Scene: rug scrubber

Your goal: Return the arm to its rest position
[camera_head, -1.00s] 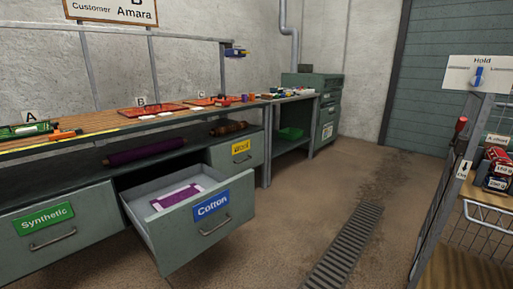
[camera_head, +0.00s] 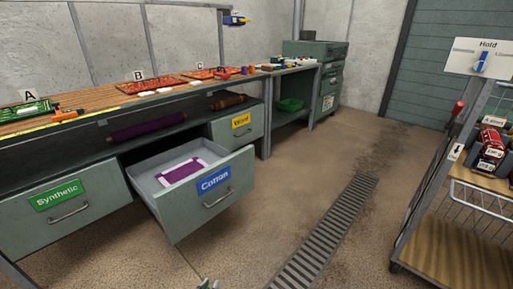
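Neither of my grippers can be made out in the head view. A small greenish-grey thing (camera_head: 208,284) is cut off by the bottom edge, and I cannot tell what it is. The Cotton drawer (camera_head: 233,189) is pulled open below the workbench. A purple piece with a white border (camera_head: 183,170) lies flat inside it. The Synthetic drawer (camera_head: 85,218) and the Wool drawer (camera_head: 246,125) look shut.
The workbench (camera_head: 85,107) runs along the left wall, with red trays (camera_head: 152,85) on top. A dark purple roll (camera_head: 147,126) lies on the shelf below. A wire cart (camera_head: 458,245) stands at the right. The floor around the drain grate (camera_head: 325,232) is clear.

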